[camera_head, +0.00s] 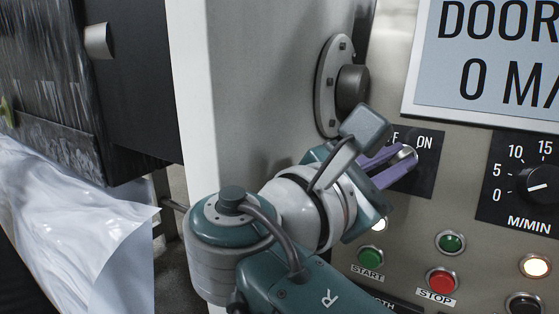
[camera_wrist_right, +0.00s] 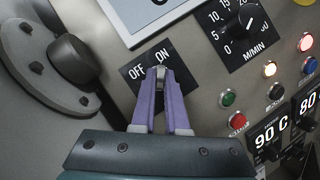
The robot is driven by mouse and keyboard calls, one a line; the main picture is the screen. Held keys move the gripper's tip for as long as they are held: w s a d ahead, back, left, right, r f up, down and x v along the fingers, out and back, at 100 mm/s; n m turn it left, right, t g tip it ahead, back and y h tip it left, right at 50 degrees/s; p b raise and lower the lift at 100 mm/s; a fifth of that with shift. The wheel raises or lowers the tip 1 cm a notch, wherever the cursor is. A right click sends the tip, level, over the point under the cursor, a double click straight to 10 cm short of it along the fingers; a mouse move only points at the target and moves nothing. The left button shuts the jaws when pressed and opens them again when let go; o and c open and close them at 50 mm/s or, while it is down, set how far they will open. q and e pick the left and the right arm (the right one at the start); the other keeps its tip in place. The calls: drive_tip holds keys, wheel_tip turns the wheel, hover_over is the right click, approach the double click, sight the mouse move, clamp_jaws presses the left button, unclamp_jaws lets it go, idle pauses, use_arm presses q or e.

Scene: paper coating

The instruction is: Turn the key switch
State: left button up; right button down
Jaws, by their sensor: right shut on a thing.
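The key switch (camera_wrist_right: 148,68) is a small metal piece on a black plate marked OFF and ON. In the head view the switch (camera_head: 404,153) shows at the tips of purple fingers, with the plate (camera_head: 424,180) behind it. My right gripper (camera_head: 398,165) is shut on the key switch. In the right wrist view the two purple fingers of this gripper (camera_wrist_right: 160,80) reach up to the plate with the metal key between their tips. The fingers and the arm hide part of the plate in the head view. My left gripper is not in view.
A round dark knob (camera_head: 352,88) on a bolted flange juts out left of the switch. A speed dial (camera_head: 540,180) is at right, with the START button (camera_head: 370,257) and STOP button (camera_head: 440,280) below. A display (camera_head: 490,60) is above. White sheet material (camera_head: 70,215) lies at far left.

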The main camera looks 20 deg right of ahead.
drive_tip(key=shift+m, duration=0.4)
drive_tip(key=c, duration=0.9)
unclamp_jaws()
drive_tip(key=shift+r, duration=0.2)
drive_tip(key=shift+r+p, duration=2.55)
drive_tip(key=shift+r, duration=7.3)
drive_tip(key=shift+d, duration=0.1)
